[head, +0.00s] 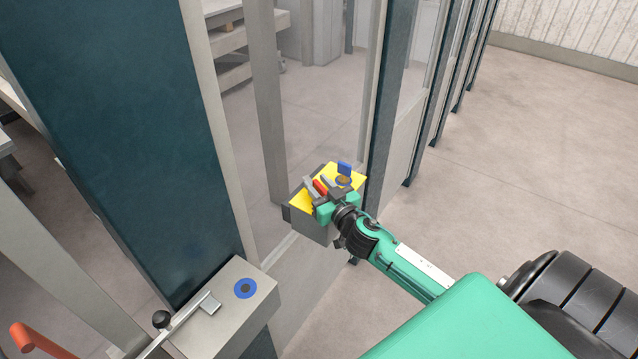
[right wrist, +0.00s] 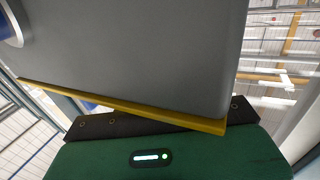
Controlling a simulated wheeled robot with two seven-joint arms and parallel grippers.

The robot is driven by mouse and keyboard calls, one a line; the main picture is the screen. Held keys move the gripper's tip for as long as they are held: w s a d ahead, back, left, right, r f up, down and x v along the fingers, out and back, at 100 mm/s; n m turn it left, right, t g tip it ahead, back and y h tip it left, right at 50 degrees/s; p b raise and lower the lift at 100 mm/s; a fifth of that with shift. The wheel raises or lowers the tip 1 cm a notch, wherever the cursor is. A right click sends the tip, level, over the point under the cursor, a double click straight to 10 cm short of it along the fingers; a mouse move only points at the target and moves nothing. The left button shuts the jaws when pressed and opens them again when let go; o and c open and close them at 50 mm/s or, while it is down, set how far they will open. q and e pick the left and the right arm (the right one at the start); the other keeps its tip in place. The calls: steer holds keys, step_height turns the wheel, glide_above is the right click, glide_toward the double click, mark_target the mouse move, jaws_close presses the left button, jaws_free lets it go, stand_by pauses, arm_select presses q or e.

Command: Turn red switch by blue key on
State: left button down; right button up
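A grey control box with a yellow top face (head: 348,171) stands out from the machine frame in the middle of the head view. The red switch (head: 320,187) is on this face, between the two grey fingers of my right gripper (head: 318,186). The fingers stand apart on either side of it; whether they touch it is too small to tell. The blue key (head: 344,168) stands upright at the face's far right, beyond the gripper. In the right wrist view, the grey box side (right wrist: 140,50) and its yellow edge (right wrist: 130,108) are very close. My left gripper is not in view.
A grey box (head: 232,300) with a blue ring and a black-knobbed lever (head: 161,320) is at lower left. A dark teal post (head: 110,110) rises behind it. Another post (head: 386,100) stands just right of the yellow box. The floor at right is clear.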

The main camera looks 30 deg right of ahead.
jaws_close()
